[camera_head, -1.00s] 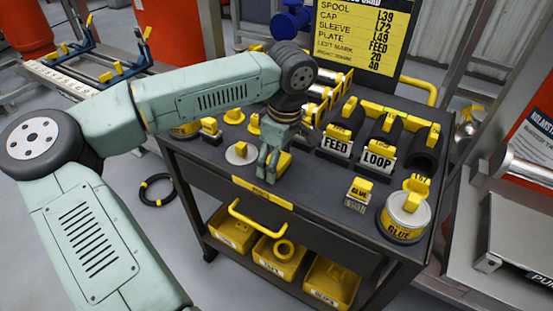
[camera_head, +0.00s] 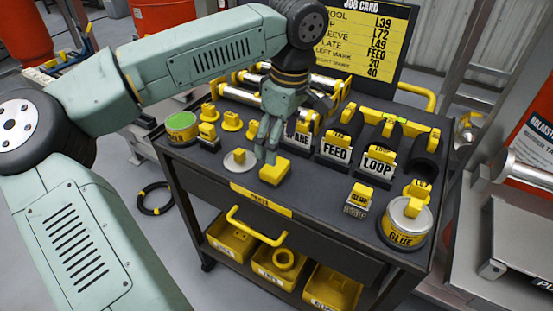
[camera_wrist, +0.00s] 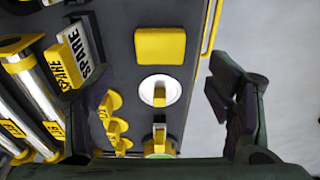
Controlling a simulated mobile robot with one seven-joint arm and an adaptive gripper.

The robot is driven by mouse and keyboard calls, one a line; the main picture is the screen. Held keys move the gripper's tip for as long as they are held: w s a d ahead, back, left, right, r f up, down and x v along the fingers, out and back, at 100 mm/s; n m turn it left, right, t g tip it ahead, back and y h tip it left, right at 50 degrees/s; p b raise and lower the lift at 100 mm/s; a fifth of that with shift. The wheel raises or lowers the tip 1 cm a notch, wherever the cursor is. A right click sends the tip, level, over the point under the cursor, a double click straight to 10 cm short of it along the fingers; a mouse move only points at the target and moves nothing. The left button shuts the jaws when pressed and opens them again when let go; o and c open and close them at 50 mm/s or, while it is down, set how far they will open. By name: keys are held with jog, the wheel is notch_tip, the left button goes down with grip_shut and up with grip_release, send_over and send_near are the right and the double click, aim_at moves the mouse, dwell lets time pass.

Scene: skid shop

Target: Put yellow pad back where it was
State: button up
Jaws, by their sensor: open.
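The yellow pad (camera_head: 275,171) is a rounded block lying on the dark cart top (camera_head: 322,190), near its front edge. It sits just right of a pale round disc with a yellow grip (camera_head: 240,160). My gripper (camera_head: 268,150) is above and slightly behind the pad in the head view. In the wrist view my gripper (camera_wrist: 150,95) has its two fingers wide apart with nothing between them that it grips. There the pad (camera_wrist: 160,46) lies beyond the fingertips, apart from them, next to the disc (camera_wrist: 160,90).
Behind stand SPARE, FEED (camera_head: 336,155) and LOOP (camera_head: 377,165) blocks and rollers. Small yellow-knobbed parts (camera_head: 208,132) and a green-topped tin (camera_head: 181,126) are at left. A GLUE tin (camera_head: 404,222) is at the right front corner.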

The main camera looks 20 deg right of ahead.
jog(key=shift+s+d+r, duration=0.1)
jog(key=shift+s+r, duration=0.1)
jog(key=shift+r, duration=1.7)
